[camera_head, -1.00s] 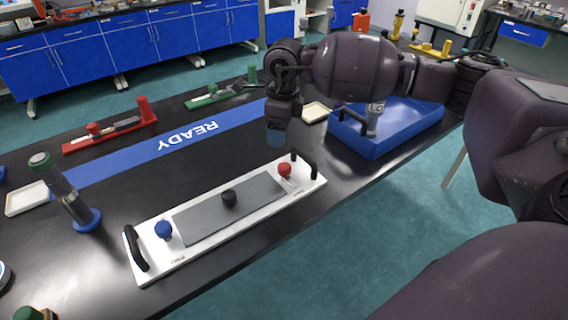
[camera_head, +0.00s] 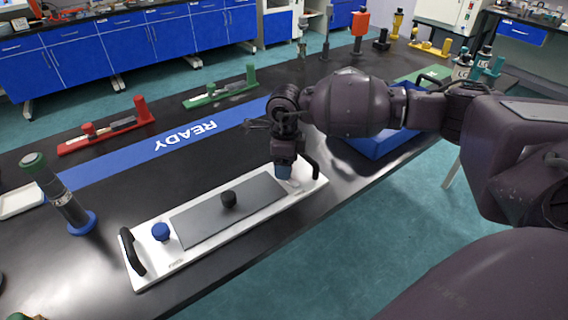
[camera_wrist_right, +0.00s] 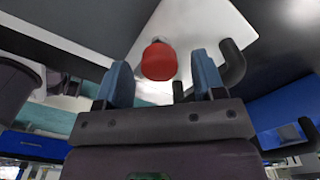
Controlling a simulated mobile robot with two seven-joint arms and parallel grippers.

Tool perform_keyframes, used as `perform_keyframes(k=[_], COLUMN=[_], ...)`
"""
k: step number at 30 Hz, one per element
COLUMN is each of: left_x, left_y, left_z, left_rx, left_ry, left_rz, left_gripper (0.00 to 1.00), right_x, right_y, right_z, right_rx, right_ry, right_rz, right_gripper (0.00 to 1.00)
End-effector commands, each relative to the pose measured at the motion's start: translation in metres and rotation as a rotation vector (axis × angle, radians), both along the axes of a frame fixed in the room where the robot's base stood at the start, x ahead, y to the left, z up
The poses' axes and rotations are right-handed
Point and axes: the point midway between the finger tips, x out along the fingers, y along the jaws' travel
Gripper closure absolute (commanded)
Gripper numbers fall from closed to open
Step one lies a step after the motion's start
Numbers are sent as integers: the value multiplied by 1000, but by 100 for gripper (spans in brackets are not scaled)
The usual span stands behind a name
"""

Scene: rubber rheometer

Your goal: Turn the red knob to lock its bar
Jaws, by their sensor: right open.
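The white plate (camera_head: 190,258) has a grey panel (camera_head: 190,222), a black knob (camera_head: 229,199) in the middle, a blue knob (camera_head: 161,231) at its near left and a black handle at each end. My right gripper (camera_head: 284,172) is low over the plate's right end and hides the red knob in the head view. In the right wrist view, the red knob (camera_wrist_right: 159,61) shows ahead of and between the two spread blue fingertips (camera_wrist_right: 161,73); contact cannot be told. The red knob's bar is mostly hidden by the gripper. My left gripper is not in view.
The right handle (camera_head: 310,166) stands close beside my right gripper. A blue tray (camera_head: 375,146) lies to the right, partly behind my arm. A dark cylinder with a blue base (camera_head: 82,223) stands at the left. Red (camera_head: 110,134) and green (camera_head: 215,95) fixtures sit farther back.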

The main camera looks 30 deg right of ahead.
Motion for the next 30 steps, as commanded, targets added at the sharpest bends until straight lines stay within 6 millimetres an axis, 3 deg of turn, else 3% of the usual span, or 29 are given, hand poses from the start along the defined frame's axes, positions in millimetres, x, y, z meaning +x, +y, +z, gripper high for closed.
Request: perform_keyframes(k=[11,21,30], left_x=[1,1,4], left_y=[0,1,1], left_z=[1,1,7], left_rx=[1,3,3], left_ry=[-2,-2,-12], left_rz=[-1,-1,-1], left_gripper=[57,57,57], right_x=[0,0,0], right_y=[0,0,1], right_z=[-4,-4,-3], right_rx=[1,1,1], right_ry=[-1,-1,-1], right_rz=[0,0,-42], right_gripper=[37,86,87])
